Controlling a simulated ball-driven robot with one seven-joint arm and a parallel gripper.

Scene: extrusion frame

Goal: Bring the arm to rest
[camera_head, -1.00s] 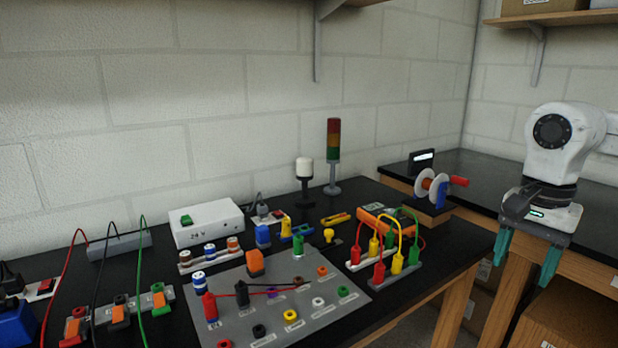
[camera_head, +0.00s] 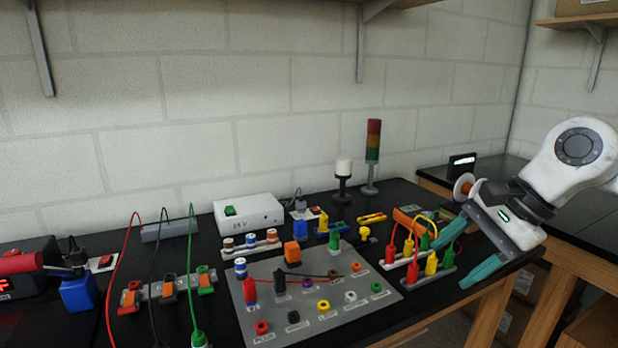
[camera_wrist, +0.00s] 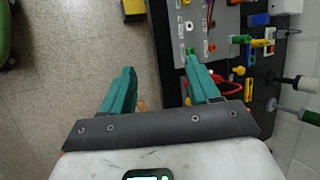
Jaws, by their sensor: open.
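My gripper (camera_head: 449,265) is at the right in the head view, with its two teal fingers apart and nothing between them. The fingers point down and left. In the picture they overlap the right end of the bench, beside the block with red, yellow and green leads (camera_head: 420,270); the gap in depth is hard to tell. In the wrist view my gripper (camera_wrist: 160,62) also shows open and empty. Its left finger is over the floor and its right finger is over the bench edge.
A grey panel (camera_head: 340,312) with coloured sockets lies on the black bench. A white supply box (camera_head: 250,213), a stack light (camera_head: 372,155) and a white-topped lamp (camera_head: 343,170) stand behind. A second bench (camera_head: 590,215) is at the right. Bare floor (camera_wrist: 60,90) shows beside the bench.

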